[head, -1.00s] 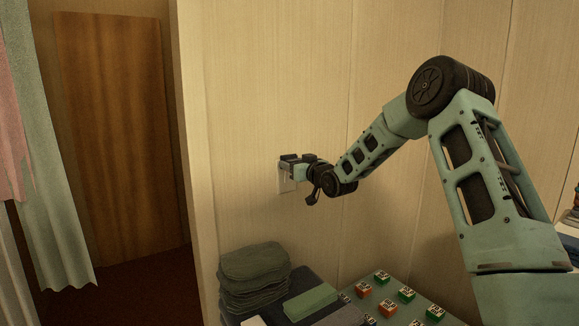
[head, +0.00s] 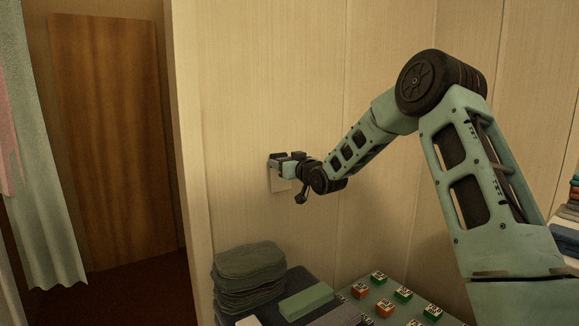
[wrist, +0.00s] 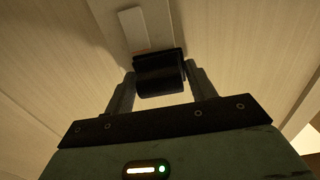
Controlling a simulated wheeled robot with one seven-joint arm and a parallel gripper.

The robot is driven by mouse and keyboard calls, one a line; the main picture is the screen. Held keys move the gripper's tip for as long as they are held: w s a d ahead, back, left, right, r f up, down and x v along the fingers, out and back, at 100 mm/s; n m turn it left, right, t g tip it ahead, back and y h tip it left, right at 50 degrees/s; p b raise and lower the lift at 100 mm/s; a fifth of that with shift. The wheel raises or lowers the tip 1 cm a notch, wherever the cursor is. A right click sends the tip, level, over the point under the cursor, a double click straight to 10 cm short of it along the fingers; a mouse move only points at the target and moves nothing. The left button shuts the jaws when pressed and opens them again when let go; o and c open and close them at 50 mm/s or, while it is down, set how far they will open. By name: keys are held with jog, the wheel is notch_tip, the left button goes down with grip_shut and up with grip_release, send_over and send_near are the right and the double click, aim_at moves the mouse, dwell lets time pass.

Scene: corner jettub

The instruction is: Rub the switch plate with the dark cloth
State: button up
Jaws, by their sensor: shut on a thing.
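The pale switch plate (head: 280,184) is on the panelled wall, partly covered by my gripper (head: 279,158) in the head view. In the wrist view the plate (wrist: 132,28) shows as a pale upright rectangle just beyond the fingers. My gripper (wrist: 160,82) is shut on the dark cloth (wrist: 160,76), a dark folded roll between the two fingers. The cloth is close to the plate and overlaps its near end in the wrist view. I cannot tell whether they touch.
Below stand a stack of folded grey-green cloths (head: 248,272), a green block (head: 306,301) and several small orange and green boxes (head: 385,308). More folded cloths (head: 567,238) lie at the right edge. A doorway with a brown door (head: 110,140) and a curtain is at left.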

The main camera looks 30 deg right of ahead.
jog(key=shift+a+r, duration=0.1)
jog(key=shift+a, duration=0.25)
jog(key=shift+s+d+b, duration=0.2)
jog(key=shift+s+b, duration=0.5)
jog(key=shift+s, duration=2.2)
jog(key=s, duration=0.3)
jog(key=shift+b, duration=0.4)
